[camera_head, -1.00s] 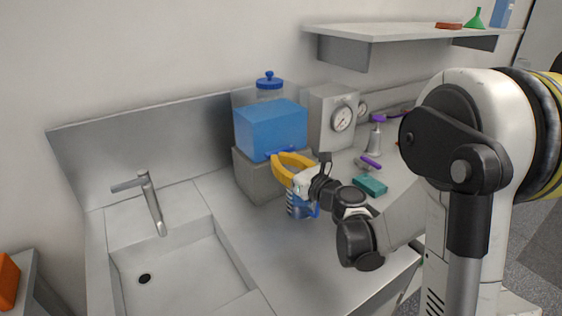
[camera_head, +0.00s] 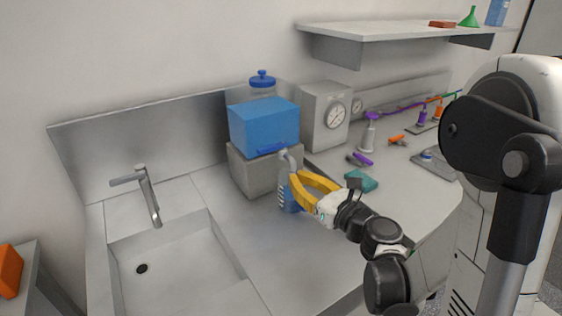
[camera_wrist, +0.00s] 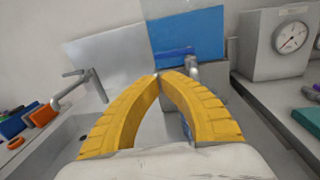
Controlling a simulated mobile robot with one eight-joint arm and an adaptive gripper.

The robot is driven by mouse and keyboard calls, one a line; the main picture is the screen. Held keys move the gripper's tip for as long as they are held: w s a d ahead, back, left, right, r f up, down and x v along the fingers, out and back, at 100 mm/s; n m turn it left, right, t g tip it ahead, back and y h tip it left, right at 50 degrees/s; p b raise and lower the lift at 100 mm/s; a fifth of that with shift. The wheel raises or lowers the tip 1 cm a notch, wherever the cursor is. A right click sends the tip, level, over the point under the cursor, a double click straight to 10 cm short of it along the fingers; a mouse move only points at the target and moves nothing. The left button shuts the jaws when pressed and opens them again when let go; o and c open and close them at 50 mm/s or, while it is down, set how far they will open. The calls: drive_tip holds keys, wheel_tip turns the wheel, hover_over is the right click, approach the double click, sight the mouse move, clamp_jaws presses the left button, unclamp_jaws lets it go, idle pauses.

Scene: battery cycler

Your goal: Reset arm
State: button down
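My gripper (camera_head: 292,176) has yellow curved fingers, whose tips (camera_wrist: 161,76) come together with nothing visible between them. It is above the counter in front of the blue box. A blue-and-white bottle (camera_head: 284,196) with a grey bent top stands on the counter just beyond the fingertips, partly hidden by them. In the wrist view the bottle's grey top (camera_wrist: 192,70) shows behind the right finger. I cannot tell whether the fingers touch the bottle.
A blue box (camera_head: 264,127) sits on a grey block (camera_head: 258,173) behind the bottle. A gauge unit (camera_head: 325,117) and a teal block (camera_head: 360,181) are to the right. The sink (camera_head: 180,270) and tap (camera_head: 147,195) are left. A shelf (camera_head: 400,33) hangs above.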

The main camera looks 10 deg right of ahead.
drive_tip(key=s+d+r+m+t+h, duration=0.1)
drive_tip(key=d+r+m+h, duration=0.35)
drive_tip(key=m, duration=0.65)
drive_tip(key=s+d+r+m+h, duration=0.1)
drive_tip(key=d+r+m+h, duration=0.4)
drive_tip(key=m, duration=0.6)
drive_tip(key=s+a+f+m+g+y, duration=0.1)
drive_tip(key=s+a+f+m+g, duration=0.4)
drive_tip(key=s+m, duration=0.4)
drive_tip(key=s+a+f+m+g+y, duration=0.1)
drive_tip(key=s+a+f+m+g, duration=0.4)
drive_tip(key=s+f+m, duration=0.2)
drive_tip(key=s+m, duration=0.2)
drive_tip(key=s, duration=0.1)
drive_tip(key=shift+s+f+g, duration=0.3)
drive_tip(key=shift+s+f, duration=0.05)
drive_tip(key=shift+y, duration=0.25)
